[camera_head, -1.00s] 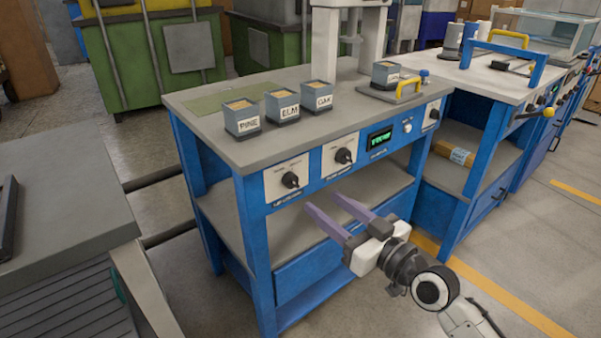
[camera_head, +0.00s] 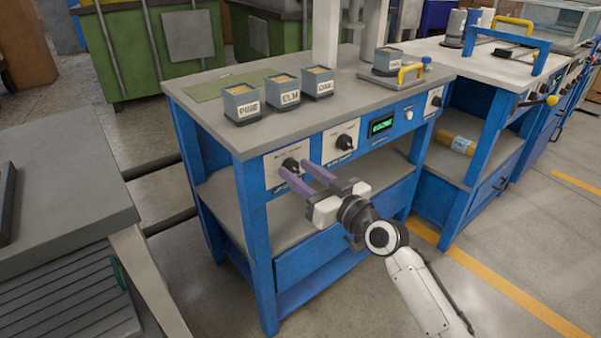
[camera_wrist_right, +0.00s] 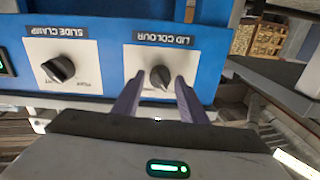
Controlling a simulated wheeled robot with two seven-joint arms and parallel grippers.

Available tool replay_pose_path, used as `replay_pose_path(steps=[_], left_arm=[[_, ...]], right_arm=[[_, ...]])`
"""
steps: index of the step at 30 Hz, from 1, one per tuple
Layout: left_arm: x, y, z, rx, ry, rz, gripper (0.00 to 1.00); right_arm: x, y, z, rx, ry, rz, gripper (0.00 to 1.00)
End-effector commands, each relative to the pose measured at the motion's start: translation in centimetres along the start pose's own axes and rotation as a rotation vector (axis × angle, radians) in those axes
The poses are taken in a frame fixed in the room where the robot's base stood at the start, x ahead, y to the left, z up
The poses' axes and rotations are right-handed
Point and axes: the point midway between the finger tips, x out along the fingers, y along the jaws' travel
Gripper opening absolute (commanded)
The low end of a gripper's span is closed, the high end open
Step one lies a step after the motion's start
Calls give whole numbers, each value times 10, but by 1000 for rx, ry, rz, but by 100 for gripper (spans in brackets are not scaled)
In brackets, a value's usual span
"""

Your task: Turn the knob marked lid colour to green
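The lid colour knob is a black pointer knob on a white plate. In the right wrist view the knob (camera_wrist_right: 160,77) and its label LID COLOUR show upside down. In the head view the knob (camera_head: 290,164) is the leftmost on the blue bench front. My right gripper (camera_head: 292,168) is open, its purple fingers pointing at that plate. In the wrist view the fingertips of the right gripper (camera_wrist_right: 159,78) stand on either side of the knob, with gaps. I cannot tell how deep they reach. The colour marks are not readable. My left gripper is not in view.
The slide clamp knob (camera_head: 343,142) sits to the right, then a green-lit display (camera_head: 381,125). Labelled cups, such as the ELM cup (camera_head: 283,92), stand on the bench top (camera_head: 345,100). An open shelf lies below the panel.

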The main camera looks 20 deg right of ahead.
Motion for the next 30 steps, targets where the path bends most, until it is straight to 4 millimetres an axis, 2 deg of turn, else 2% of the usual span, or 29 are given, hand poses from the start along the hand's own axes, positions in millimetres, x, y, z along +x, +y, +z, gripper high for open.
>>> replay_pose_path(steps=[1,5,6,17,30], left_arm=[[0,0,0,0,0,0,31],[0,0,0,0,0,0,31],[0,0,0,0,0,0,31],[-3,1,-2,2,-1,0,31],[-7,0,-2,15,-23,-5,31]], right_arm=[[0,0,0,0,0,0,29],[0,0,0,0,0,0,7],[0,0,0,0,0,0,5],[0,0,-1,68,-1,-1,5],[0,1,-2,423,0,0,5]])
